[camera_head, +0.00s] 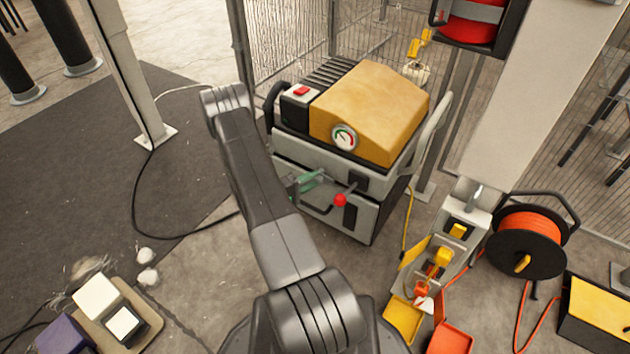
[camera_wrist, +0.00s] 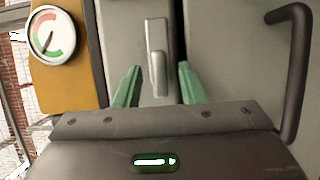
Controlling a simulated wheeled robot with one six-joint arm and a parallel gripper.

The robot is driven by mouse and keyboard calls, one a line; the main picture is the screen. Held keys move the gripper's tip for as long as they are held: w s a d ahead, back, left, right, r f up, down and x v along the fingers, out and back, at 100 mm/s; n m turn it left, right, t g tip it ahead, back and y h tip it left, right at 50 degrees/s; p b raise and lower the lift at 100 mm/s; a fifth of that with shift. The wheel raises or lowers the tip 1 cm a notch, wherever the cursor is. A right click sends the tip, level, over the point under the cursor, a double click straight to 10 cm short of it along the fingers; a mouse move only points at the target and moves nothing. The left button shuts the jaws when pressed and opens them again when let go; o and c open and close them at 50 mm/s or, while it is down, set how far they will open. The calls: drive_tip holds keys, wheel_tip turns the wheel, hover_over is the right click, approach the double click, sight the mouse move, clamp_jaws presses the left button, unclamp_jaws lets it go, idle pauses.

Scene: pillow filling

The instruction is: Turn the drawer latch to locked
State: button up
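The latch (camera_wrist: 157,58) is a pale grey metal lever on the grey front panel in the wrist view. It stands upright in that picture, between my two green fingers. My gripper (camera_wrist: 160,76) is open, with one finger to each side of the latch and a gap visible on both sides. In the head view my gripper (camera_head: 308,182) is at the front of the yellow-topped machine (camera_head: 370,105), and the latch cannot be made out there. A dark bar handle (camera_wrist: 297,75) is at the right in the wrist view.
A round gauge (camera_head: 344,137) is on the machine front, above my gripper. A red ball knob (camera_head: 340,200) sticks out close to the right of my fingers. An orange cable reel (camera_head: 528,240) stands at the right. Open floor lies to the left.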

drive_tip(key=shift+x, duration=0.95)
drive_tip(key=shift+c, duration=0.3)
drive_tip(key=c, duration=0.7)
